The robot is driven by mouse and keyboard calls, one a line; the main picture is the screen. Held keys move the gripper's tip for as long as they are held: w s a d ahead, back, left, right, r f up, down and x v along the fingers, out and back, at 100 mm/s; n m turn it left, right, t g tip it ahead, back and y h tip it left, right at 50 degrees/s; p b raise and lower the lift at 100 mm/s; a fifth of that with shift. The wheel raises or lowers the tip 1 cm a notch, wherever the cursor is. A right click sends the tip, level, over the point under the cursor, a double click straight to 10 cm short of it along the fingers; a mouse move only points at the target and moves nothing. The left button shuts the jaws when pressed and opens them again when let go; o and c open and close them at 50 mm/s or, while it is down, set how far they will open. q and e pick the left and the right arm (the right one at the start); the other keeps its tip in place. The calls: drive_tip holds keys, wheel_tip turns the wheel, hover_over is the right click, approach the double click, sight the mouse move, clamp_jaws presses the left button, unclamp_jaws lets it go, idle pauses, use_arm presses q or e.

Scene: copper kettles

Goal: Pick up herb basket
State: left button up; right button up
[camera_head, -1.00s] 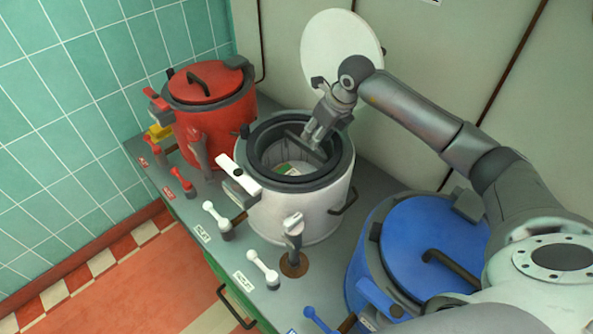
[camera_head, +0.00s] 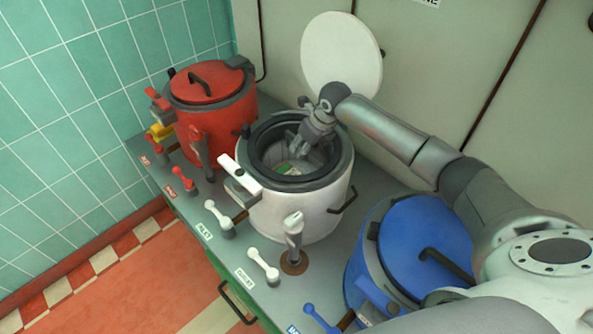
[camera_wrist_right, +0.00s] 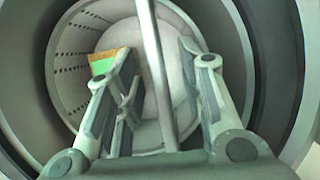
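The white kettle (camera_head: 300,215) stands open, with its round white lid (camera_head: 341,55) raised behind it. Inside is a pale basket with a perforated wall (camera_wrist_right: 75,62), which I take to be the herb basket. A green and orange patch (camera_wrist_right: 103,62) shows inside it, also in the head view (camera_head: 285,169). A grey rod (camera_wrist_right: 155,60) crosses the basket's mouth. My right gripper (camera_head: 297,150) is at the kettle's mouth. In the wrist view its fingers (camera_wrist_right: 163,62) are spread on both sides of the rod, with gaps visible. My left gripper is out of view.
A closed red kettle (camera_head: 210,100) stands to the left and a closed blue kettle (camera_head: 425,240) to the right. Several levers, such as a white one (camera_head: 263,265), line the counter's front. A white tap (camera_head: 293,232) stands in front of the white kettle.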

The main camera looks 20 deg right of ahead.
drive_tip(key=shift+f, duration=0.25)
idle(0.5)
clamp_jaws()
drive_tip(key=shift+r, duration=0.1)
